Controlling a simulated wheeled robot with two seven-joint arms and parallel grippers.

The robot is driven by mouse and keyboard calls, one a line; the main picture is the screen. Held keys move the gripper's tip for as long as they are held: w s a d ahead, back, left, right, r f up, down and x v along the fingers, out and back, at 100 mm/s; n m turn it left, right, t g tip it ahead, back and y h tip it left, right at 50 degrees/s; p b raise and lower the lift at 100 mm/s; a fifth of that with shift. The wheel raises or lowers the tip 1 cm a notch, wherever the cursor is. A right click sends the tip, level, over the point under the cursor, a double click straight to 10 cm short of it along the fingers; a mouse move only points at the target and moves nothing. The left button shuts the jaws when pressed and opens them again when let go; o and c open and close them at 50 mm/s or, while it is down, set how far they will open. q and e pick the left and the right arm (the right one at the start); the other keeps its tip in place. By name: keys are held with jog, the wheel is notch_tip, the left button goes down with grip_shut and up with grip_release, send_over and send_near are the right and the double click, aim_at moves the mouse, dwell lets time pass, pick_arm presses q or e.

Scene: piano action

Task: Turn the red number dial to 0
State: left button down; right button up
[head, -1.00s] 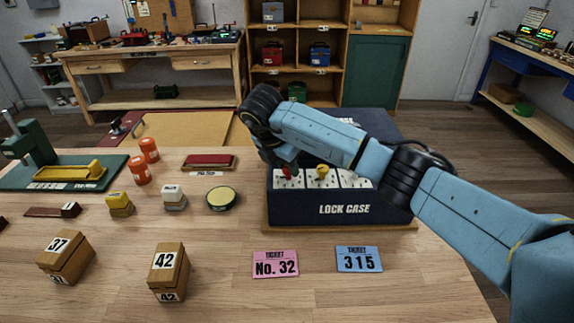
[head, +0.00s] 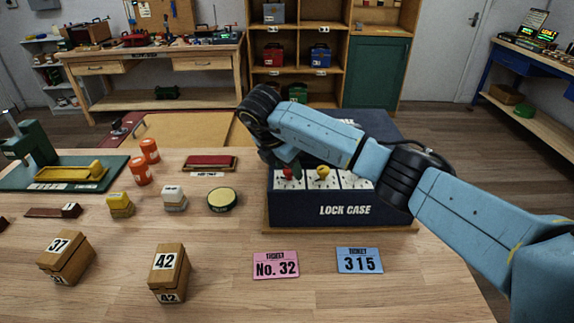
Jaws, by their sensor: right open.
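The lock case (head: 345,209) is a dark box on the table with white dial plates on its front. The red number dial (head: 288,173) is at the left of the plates. Its numbers are too small to read. A yellow dial (head: 323,171) is beside it. The plate further right is partly covered by my right arm. My right gripper (head: 289,163) is open, pointing down just above the red dial and largely hidden by its own wrist. I cannot tell whether it touches the dial. My left gripper is out of view.
A pink ticket (head: 276,264) reading No. 32 and a blue ticket (head: 359,260) reading 315 lie in front of the case. Wooden blocks (head: 168,272), stamps (head: 174,197), a round yellow-topped tin (head: 222,199) and orange containers (head: 140,171) stand to the left.

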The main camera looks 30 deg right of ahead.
jog(key=shift+r, duration=0.1)
jog(key=w+v, duration=0.1)
jog(key=v, duration=0.5)
notch_tip(320, 180, up, 7)
jog(key=p, duration=0.3)
send_over(280, 185)
jog(key=a, duration=0.3)
jog(key=shift+s+d+f, duration=0.2)
jog(key=shift+s, duration=0.25)
